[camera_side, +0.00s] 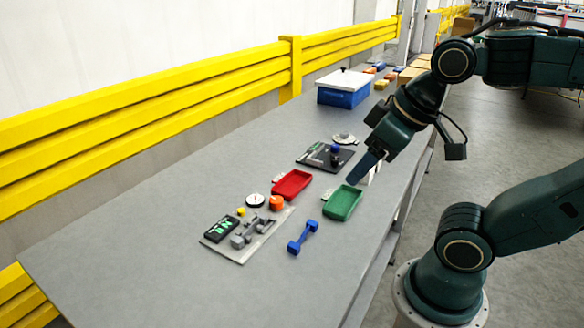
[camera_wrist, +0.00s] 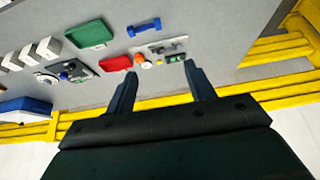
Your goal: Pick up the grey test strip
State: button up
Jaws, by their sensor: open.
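A grey piece with wider ends, which looks like the grey test strip (camera_side: 243,237), lies on a light plate (camera_side: 262,242) at the near part of the table, beside a black device with a green display (camera_side: 222,229). It shows small in the wrist view (camera_wrist: 173,46), beyond my fingertips. My gripper (camera_side: 367,170) is open and points down near the green tray, well to the right of the strip and farther back. In the wrist view both fingers (camera_wrist: 159,68) stand apart with nothing held between them.
A blue dumbbell-shaped piece (camera_side: 302,237) lies right of the plate. A red tray (camera_side: 291,185) and green tray (camera_side: 342,203) stand behind it. An orange part (camera_side: 276,203) and white disc (camera_side: 255,200) sit by the plate. A yellow rail (camera_side: 150,110) runs along the left.

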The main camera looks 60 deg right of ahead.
dwell(0.3)
jog(key=w+a+f+n+g+y, duration=0.1)
jog(key=w+a+n+g+y, duration=0.15)
jog(key=w+n, duration=0.9)
jog(key=w+d+f+n+g+y, duration=0.2)
jog(key=w+f+n, duration=0.4)
jog(key=w+f, duration=0.5)
jog(key=w+d+g, duration=0.1)
jog(key=w, duration=0.2)
jog(key=shift+w, duration=0.3)
jog(key=shift+f+n, duration=0.2)
jog(key=shift+n, duration=0.05)
send_over(245, 233)
notch_tip(245, 233, down, 8)
jog(key=shift+w+r, duration=0.1)
jog(key=shift+r, duration=0.1)
jog(key=shift+f, duration=0.1)
